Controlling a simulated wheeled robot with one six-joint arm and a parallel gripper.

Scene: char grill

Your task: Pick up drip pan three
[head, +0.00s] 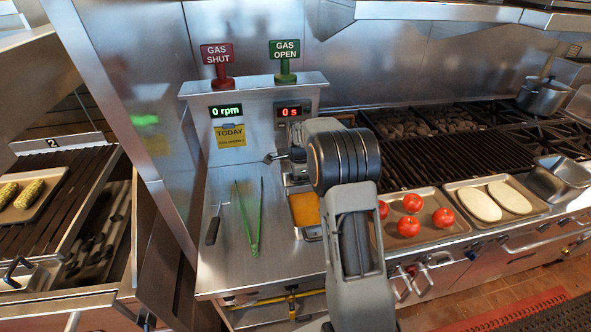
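No pan in view carries a readable number three, so I cannot tell which, if any, is drip pan three. A plate marked 2 (52,142) stands above the left grill. A small metal pan with orange contents (305,209) sits on the steel counter, partly hidden by my arm. My arm rises from the bottom centre and bends over the counter.
Green tongs (253,222) and a dark-handled tool (213,226) lie on the counter (228,262). Trays of tomatoes (409,227) and pale flat ovals (480,203) stand right of my arm, before the grill grate (440,165). GAS SHUT (217,55) and GAS OPEN (285,50) signs top the control panel.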

